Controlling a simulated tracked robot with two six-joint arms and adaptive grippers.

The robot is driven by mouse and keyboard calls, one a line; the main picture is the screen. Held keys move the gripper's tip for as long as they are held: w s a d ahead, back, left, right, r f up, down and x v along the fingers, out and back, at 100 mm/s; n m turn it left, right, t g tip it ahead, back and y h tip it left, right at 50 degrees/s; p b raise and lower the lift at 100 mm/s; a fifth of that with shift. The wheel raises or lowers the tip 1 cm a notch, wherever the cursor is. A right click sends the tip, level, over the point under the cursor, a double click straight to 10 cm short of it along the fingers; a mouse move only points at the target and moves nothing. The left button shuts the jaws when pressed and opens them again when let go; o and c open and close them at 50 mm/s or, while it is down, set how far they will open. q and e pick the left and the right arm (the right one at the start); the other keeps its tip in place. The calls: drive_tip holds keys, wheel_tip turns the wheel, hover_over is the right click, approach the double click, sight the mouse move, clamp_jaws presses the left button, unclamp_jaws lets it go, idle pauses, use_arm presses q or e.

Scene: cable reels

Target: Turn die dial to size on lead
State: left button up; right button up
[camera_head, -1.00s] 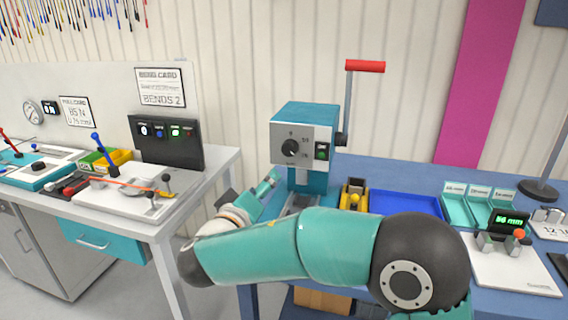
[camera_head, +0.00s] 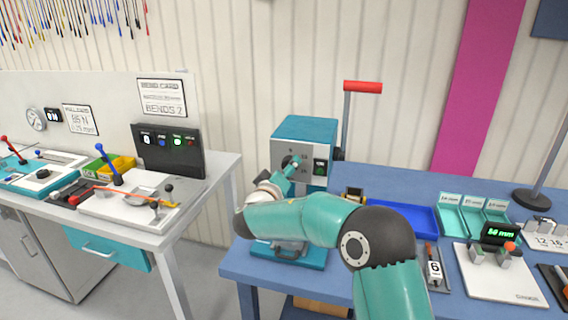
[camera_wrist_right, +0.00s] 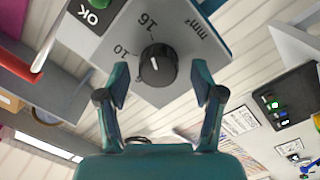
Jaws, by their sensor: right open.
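The black die dial (camera_head: 287,161) is on the grey front of the teal crimping press (camera_head: 305,130). In the right wrist view the dial (camera_wrist_right: 157,65) has a short white mark, and "16", "10" and "mm²" show around it. I cannot tell exactly which number the mark meets. My right gripper (camera_wrist_right: 160,84) is open, its fingertips either side of the dial's near edge, with gaps between. In the head view the right gripper (camera_head: 291,166) partly covers the dial. A white tag marked "6" (camera_head: 435,269) lies on the blue table beside a thin lead. My left gripper is not in view.
A red-handled crank (camera_head: 362,87) stands at the press's right. A green "OK" button (camera_wrist_right: 97,14) is near the dial. A blue tray (camera_head: 405,219), teal bins (camera_head: 473,216) and a white measuring board (camera_head: 505,276) stand to the right.

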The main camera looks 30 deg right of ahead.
drive_tip(key=shift+w+d, duration=0.25)
drive_tip(key=shift+d, duration=0.15)
drive_tip(key=c, duration=1.1)
drive_tip(key=shift+a, duration=0.4)
drive_tip(key=shift+c, duration=0.2)
drive_tip(key=shift+s+d+r+n+t+b, duration=0.1)
drive_tip(key=shift+n+t+b, duration=0.05)
drive_tip(key=shift+n+b, duration=1.8)
drive_tip(key=shift+d+f+n+t+b, duration=0.1)
drive_tip(key=shift+d+n+t+b, duration=0.1)
drive_tip(key=shift+n+b, duration=1.75)
drive_tip(key=shift+s+d+r+n+t+b, duration=0.1)
drive_tip(key=shift+n+t+b, duration=0.05)
drive_tip(key=shift+n+b, duration=1.75)
drive_tip(key=shift+n, duration=0.4)
